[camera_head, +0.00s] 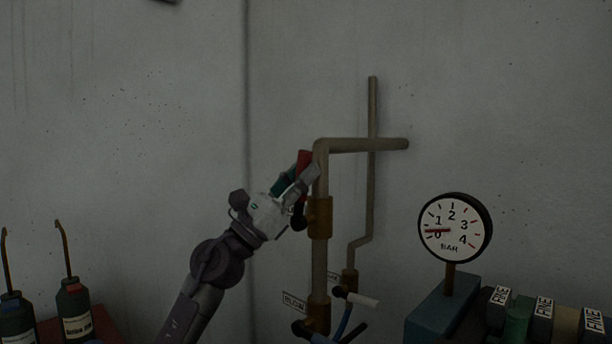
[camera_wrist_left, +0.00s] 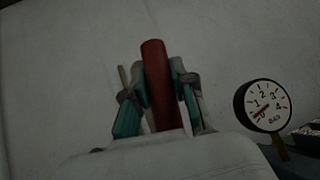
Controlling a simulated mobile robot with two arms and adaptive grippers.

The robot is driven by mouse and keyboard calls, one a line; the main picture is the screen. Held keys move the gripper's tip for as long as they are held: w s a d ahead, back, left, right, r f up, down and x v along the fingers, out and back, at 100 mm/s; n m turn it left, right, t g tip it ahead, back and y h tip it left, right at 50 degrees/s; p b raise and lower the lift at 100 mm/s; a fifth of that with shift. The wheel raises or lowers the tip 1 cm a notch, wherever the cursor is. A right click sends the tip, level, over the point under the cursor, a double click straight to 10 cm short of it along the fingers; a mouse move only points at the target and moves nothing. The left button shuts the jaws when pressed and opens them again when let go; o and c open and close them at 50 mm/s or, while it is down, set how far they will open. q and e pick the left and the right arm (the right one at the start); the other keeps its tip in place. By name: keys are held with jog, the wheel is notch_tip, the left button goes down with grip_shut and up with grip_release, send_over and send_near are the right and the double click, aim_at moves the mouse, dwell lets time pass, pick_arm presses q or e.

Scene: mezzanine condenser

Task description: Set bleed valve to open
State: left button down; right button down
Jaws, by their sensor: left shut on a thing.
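My left gripper (camera_head: 304,172) is shut on a red lever (camera_head: 304,158), beside the upper part of a vertical pipe. In the left wrist view the red lever (camera_wrist_left: 158,85) stands upright between the two fingers (camera_wrist_left: 160,90). Below the gripper, a brass valve body (camera_head: 319,217) sits on the pipe. The gripper hides the lower part of the lever and where it joins. No readable label marks this valve as the bleed valve. My right gripper is not in view.
A round bar gauge (camera_head: 455,228) points near 0. Wall behind is bare.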

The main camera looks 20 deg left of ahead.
pick_arm(q)
jog(key=shift+a+n+t+y, duration=0.15)
jog(key=shift+n+t+y, duration=0.15)
jog(key=c, duration=0.9)
grip_release()
jog(key=shift+s+a+f, duration=0.2)
jog(key=shift+f, duration=0.25)
jog(key=v, duration=1.1)
jog(key=shift+a+r, duration=0.1)
